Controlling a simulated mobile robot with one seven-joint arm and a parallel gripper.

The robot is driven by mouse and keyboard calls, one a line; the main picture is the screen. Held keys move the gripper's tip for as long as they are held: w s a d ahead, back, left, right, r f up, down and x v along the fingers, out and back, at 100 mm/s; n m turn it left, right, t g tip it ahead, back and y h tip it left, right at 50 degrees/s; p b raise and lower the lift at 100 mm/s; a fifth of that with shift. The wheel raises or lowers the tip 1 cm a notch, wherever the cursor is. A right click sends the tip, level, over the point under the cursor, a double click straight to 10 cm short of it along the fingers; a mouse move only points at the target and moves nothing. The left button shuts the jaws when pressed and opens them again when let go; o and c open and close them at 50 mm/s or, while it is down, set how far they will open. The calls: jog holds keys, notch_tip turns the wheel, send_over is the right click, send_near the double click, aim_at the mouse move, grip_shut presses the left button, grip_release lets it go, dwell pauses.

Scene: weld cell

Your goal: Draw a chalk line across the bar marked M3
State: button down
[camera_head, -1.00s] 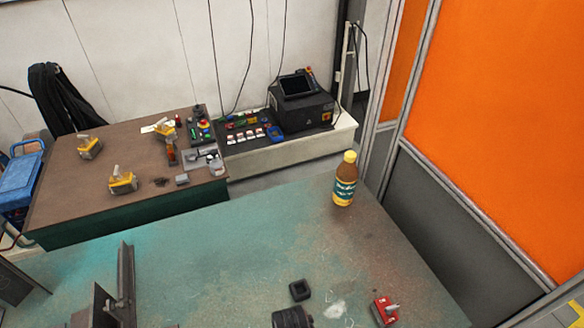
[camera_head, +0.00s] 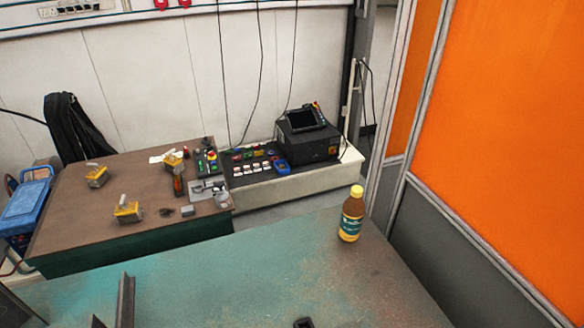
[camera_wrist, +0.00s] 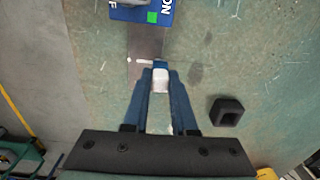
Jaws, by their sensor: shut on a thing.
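In the wrist view my gripper (camera_wrist: 160,72) has two blue fingers shut on a short white piece of chalk (camera_wrist: 160,80). A flat dark grey steel bar (camera_wrist: 146,45) lies on the green table beyond the fingertips. A short thin white mark shows on the bar, just left of the fingertips. The bar's near part is hidden behind the chalk and fingers. I cannot read M3 anywhere, and I cannot tell whether the chalk touches the bar. My gripper is not in the head view.
A blue ON/OFF block (camera_wrist: 142,8) sits over the bar's far end. A black square tube piece (camera_wrist: 227,112) lies right of my gripper. In the head view, a brown bottle (camera_head: 350,220) stands on the green table, and an upright steel profile (camera_head: 125,300) is at lower left.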

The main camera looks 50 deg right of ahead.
jog(key=shift+r, duration=0.1)
notch_tip(320, 180, up, 7)
jog(key=p, duration=0.7)
jog(key=shift+f, duration=0.25)
dwell(0.4)
jog(key=shift+f+b, duration=2.55)
jog(key=shift+f, duration=0.4)
jog(key=shift+f+b, duration=0.3)
jog(key=shift+f, duration=0.1)
jog(key=shift+r, duration=0.1)
jog(key=shift+s+a+p, duration=0.2)
jog(key=shift+s+p, duration=0.1)
jog(key=shift+p, duration=0.1)
jog(key=shift+s, duration=0.1)
